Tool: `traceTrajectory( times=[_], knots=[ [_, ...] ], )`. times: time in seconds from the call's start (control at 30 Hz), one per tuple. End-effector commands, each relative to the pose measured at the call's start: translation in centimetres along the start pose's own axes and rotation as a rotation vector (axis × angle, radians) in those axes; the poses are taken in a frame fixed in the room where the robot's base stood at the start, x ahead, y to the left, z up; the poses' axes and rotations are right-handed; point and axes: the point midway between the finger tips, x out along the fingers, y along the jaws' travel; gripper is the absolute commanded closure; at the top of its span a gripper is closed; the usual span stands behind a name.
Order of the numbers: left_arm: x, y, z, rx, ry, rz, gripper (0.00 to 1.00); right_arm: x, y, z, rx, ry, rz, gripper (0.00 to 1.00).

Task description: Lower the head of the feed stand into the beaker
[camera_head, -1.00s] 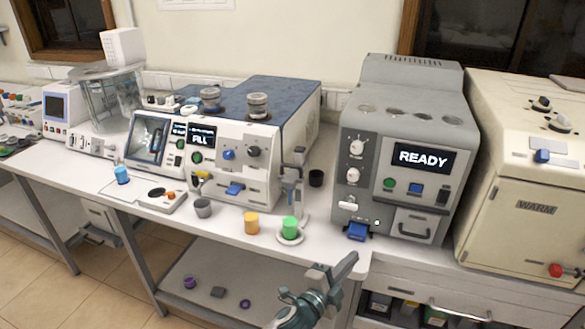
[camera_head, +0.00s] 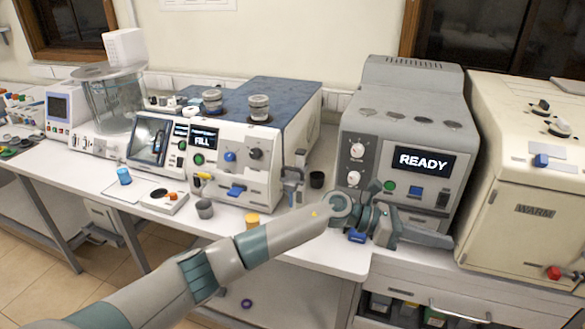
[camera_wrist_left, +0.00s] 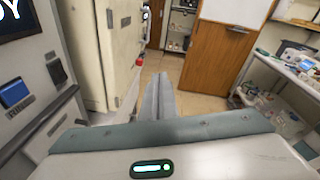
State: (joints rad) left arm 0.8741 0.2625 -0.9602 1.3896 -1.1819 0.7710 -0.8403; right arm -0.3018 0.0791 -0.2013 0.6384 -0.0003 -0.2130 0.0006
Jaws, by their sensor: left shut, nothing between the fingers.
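The slim grey feed stand (camera_head: 293,185) stands upright on the bench at the front right corner of the white machine. Its foot is hidden behind my left arm. The green-topped cup at its foot is hidden too, so the beaker under the head cannot be made out. My left gripper (camera_head: 440,238) is to the right of the stand, in front of the grey READY machine, pointing right and apart from the stand. In the left wrist view its fingers (camera_wrist_left: 160,95) are shut together and empty, pointing over the floor. My right gripper is not in view.
The white machine (camera_head: 262,178) reads FILL. The grey machine (camera_head: 377,130) reads READY, and a cream WARM cabinet (camera_head: 530,230) stands right of it. A grey cup (camera_head: 204,208), a yellow cup (camera_head: 252,220) and a black cup (camera_head: 317,179) stand near the stand.

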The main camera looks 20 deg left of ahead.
Motion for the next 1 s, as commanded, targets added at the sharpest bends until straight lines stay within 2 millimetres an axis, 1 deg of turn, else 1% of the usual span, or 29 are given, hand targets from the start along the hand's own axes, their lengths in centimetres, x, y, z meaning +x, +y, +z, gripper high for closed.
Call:
traceTrajectory(
  times=[0.03, 0.17, 0.27, 0.37, 0.47, 0.5, 0.67, 0.8, 1.0],
  knots=[
    [-0.4, 0.3, 0.1, 0.071, 0.072, -0.009, 1.00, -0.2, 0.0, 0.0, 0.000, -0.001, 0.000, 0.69],
    [-2.0, 1.3, -0.7, 0.240, 0.273, -0.036, 1.00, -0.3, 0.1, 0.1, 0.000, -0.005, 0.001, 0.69],
    [-4.1, 2.6, -1.1, 0.356, 0.432, -0.052, 1.00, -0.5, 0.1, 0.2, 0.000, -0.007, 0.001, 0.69],
    [-6.8, 4.1, -1.2, 0.459, 0.597, -0.066, 1.00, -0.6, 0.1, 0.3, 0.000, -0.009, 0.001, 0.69],
    [-10.2, 5.8, -0.8, 0.545, 0.764, -0.074, 1.00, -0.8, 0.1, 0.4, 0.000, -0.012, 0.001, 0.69],
    [-11.7, 6.5, -0.6, 0.574, 0.831, -0.077, 1.00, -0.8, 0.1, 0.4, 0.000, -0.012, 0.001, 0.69],
    [-17.7, 8.7, 1.2, 0.651, 1.068, -0.081, 1.00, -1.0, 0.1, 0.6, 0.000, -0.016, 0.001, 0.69],
    [-22.9, 9.9, 3.4, 0.681, 1.249, -0.079, 1.00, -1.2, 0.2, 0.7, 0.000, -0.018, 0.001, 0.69],
    [-29.7, 10.7, 7.0, 0.685, 1.472, -0.068, 1.00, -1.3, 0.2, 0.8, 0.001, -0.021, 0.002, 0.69]
  ],
)
